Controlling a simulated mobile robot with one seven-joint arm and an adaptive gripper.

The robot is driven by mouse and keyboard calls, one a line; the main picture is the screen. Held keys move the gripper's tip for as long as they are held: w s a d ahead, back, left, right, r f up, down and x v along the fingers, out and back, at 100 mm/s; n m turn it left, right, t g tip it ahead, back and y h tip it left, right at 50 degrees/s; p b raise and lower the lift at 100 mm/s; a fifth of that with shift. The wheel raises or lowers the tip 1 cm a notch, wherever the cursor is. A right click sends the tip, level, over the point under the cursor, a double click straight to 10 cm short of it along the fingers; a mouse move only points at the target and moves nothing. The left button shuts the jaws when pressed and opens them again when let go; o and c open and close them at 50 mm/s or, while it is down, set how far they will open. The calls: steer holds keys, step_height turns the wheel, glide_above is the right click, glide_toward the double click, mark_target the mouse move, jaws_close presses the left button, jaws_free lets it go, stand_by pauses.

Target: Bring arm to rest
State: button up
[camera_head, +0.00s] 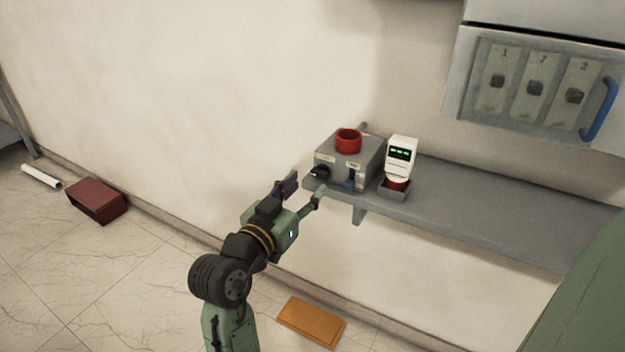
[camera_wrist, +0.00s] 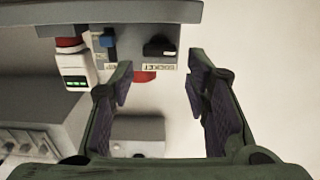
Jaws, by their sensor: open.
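My gripper (camera_head: 305,190) is open and empty, in front of the left end of the grey shelf. In the wrist view its two fingers (camera_wrist: 158,85) stand apart with nothing between them. The grey control box (camera_head: 345,160) stands on the shelf just beyond the fingertips, with a red round piece on top, a black knob and a small blue part on its front. The box also shows in the wrist view (camera_wrist: 135,45), upside down. My gripper looks apart from the box.
A white device (camera_head: 401,155) with a green display stands right of the box. The grey shelf (camera_head: 480,210) runs right along the wall. A grey cabinet (camera_head: 535,85) with a blue handle hangs above. A dark red block (camera_head: 97,200) and an orange board (camera_head: 311,321) lie on the floor.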

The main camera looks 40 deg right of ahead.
steer(key=shift+v, duration=1.1)
